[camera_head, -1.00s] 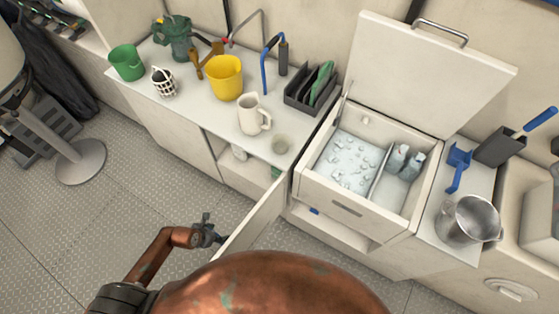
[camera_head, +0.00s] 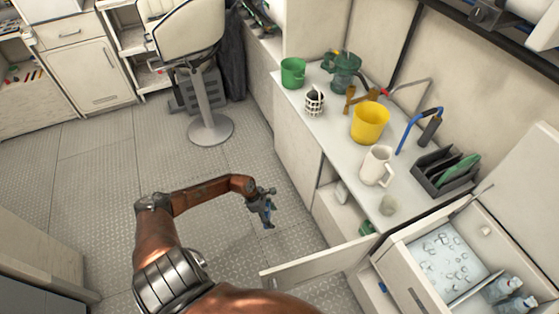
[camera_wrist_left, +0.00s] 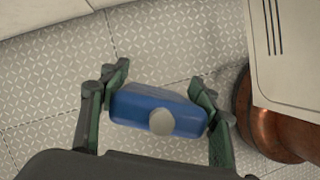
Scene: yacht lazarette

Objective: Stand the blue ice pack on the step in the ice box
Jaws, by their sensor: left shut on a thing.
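My left gripper (camera_head: 262,206) is out over the floor, left of the counter, and shut on the blue ice pack. In the left wrist view the blue ice pack (camera_wrist_left: 135,108) lies across between the fingers of the left gripper (camera_wrist_left: 158,95), its round grey cap facing the camera. The ice box (camera_head: 397,281) is at the lower right of the head view, well away from the gripper, with its lid (camera_head: 528,185) raised. Its left part holds ice cubes; bottles (camera_head: 503,287) stand right of a divider. I cannot make out the step. My right gripper is not in view.
An open cabinet door (camera_head: 315,261) sticks out between the gripper and the ice box. The counter holds a white jug (camera_head: 376,166), a yellow bucket (camera_head: 369,122), a green mug (camera_head: 293,73) and a dark rack (camera_head: 440,183). A pedestal seat (camera_head: 210,128) stands behind; the floor around the gripper is clear.

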